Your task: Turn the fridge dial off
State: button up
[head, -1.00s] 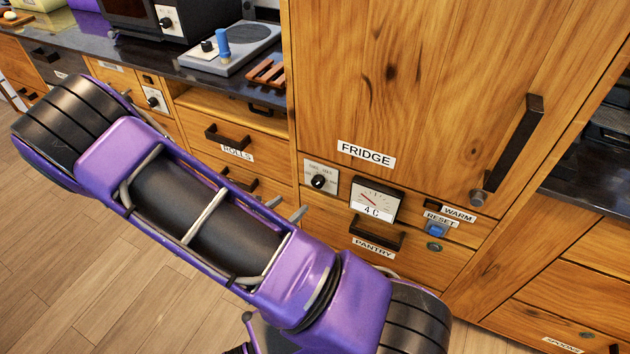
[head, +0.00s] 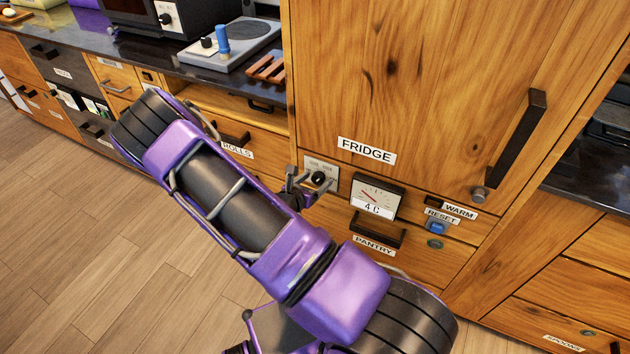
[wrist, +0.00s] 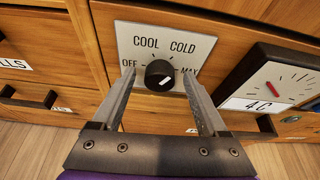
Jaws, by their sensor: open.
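The fridge dial is a round black knob (head: 318,178) on a white plate, below the FRIDGE label on the wooden cabinet. In the wrist view the knob (wrist: 159,74) stands on its plate (wrist: 140,40) marked OFF, COOL, COLD and MAX. A short white mark on the knob slants up to the right, roughly toward the MAX side. My gripper (wrist: 158,73) is open, with one finger on each side of the knob and a visible gap to each. In the head view my gripper (head: 309,182) is at the dial and partly covers its plate. I cannot tell whether the fingers touch the plate.
A gauge reading 4 C (head: 376,197) sticks out right of the dial. The PANTRY drawer handle (head: 376,231) is below it. A blue RESET button (head: 437,228) and the fridge door handle (head: 517,140) are further right. Open floor (head: 100,240) lies to the left.

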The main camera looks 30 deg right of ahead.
grip_shut()
dwell(0.3)
jog(key=n+g+h, duration=0.1)
jog(key=n, duration=0.2)
jog(key=shift+w+a+f+n+g+h, duration=0.1)
jog(key=shift+w+a+n+g+h, duration=0.1)
jog(key=shift+n+g+h, duration=0.2)
jog(key=n, duration=0.1)
jog(key=n+h+b, duration=0.1)
jog(key=n, duration=0.1)
jog(key=n+g+h, duration=0.1)
jog(key=shift+w+f+n, duration=0.1)
jog(key=shift+f+n, duration=0.2)
jog(key=n+h+b, duration=0.1)
jog(key=n, duration=0.1)
jog(key=n+h+b, duration=0.1)
jog(key=n+b, duration=0.1)
jog(key=n, duration=0.1)
jog(key=shift+a+f+n+h, duration=0.1)
jog(key=shift+f+n+h, duration=0.2)
jog(key=shift+h, duration=0.1)
jog(key=n+b, duration=0.1)
jog(key=n, duration=0.2)
jog(key=n+t+h+b, duration=0.1)
jog(key=n, duration=0.2)
jog(key=shift+h+b, duration=0.3)
jog(key=shift+t, duration=0.3)
